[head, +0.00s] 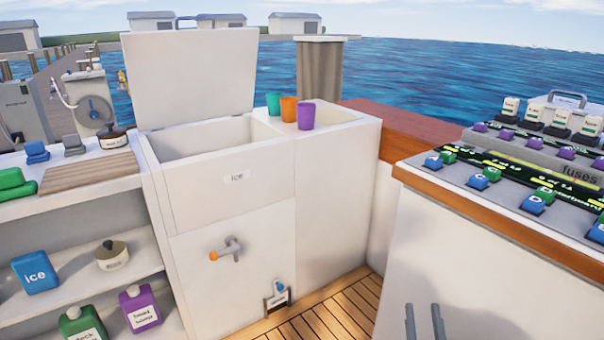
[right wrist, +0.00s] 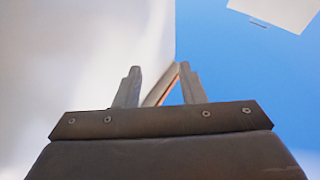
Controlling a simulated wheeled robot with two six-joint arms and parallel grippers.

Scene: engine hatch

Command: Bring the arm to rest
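My right gripper (head: 424,308) shows at the bottom of the head view, with two grey fingertips pointing up in front of the white console (head: 470,270). In the right wrist view its fingers (right wrist: 159,72) stand apart with a gap between them. Nothing is held; a thin slanted edge with an orange strip shows behind the gap. My left gripper is in neither view.
An ice box (head: 237,176) stands with its lid (head: 190,75) raised. Green, orange and purple cups (head: 306,116) stand beside it. Shelves (head: 120,262) with bottles are at left. A fuse panel (head: 520,165) tops the console. Wooden deck (head: 325,310) lies between.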

